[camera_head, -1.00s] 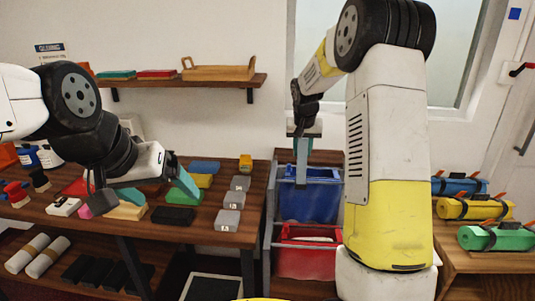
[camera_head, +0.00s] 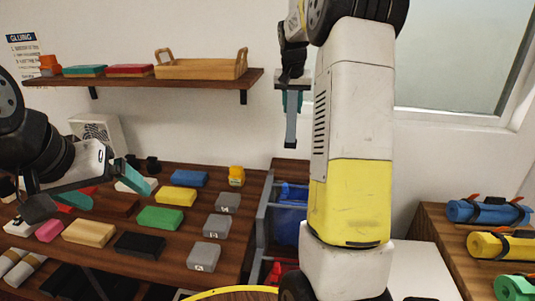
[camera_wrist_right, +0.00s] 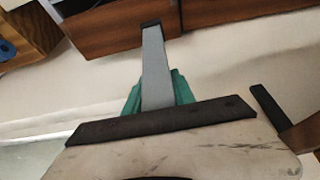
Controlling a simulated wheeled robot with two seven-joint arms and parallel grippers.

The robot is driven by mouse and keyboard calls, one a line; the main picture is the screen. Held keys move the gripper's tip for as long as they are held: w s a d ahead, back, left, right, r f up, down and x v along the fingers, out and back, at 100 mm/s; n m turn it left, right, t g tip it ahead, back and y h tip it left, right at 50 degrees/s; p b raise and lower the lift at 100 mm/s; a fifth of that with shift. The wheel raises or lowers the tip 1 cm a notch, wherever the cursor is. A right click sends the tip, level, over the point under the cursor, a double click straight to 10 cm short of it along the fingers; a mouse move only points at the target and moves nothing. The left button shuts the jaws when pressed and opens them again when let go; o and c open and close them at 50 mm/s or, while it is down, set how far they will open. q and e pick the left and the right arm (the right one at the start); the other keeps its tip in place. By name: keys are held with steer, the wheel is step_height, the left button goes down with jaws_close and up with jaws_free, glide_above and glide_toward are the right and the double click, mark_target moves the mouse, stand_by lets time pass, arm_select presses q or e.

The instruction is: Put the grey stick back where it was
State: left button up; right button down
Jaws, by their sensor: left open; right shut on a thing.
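The grey stick (camera_head: 291,125) hangs upright below my right gripper (camera_head: 292,92), in front of the wall. My right gripper is shut on its upper part and holds it above the blue bin (camera_head: 290,213). In the right wrist view the stick (camera_wrist_right: 155,70) stands out between the teal fingers, with a dark end cap. My left gripper (camera_head: 107,190) is open and empty over the left part of the counter, above the blocks. The place the stick came from cannot be told from these frames.
The counter (camera_head: 185,262) holds coloured blocks and several grey weights (camera_head: 205,256). A wall shelf (camera_head: 150,80) with a wooden tray (camera_head: 200,68) is at the back left. Rolled mats (camera_head: 490,212) lie on a right-hand bench. A red bin (camera_head: 277,273) sits low.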

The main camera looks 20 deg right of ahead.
mark_target(291, 132)
step_height(291, 132, down, 10)
steer(key=shift+r, duration=0.15)
stand_by(0.3)
steer(key=c, duration=1)
jaws_free()
steer(key=shift+c, duration=0.2)
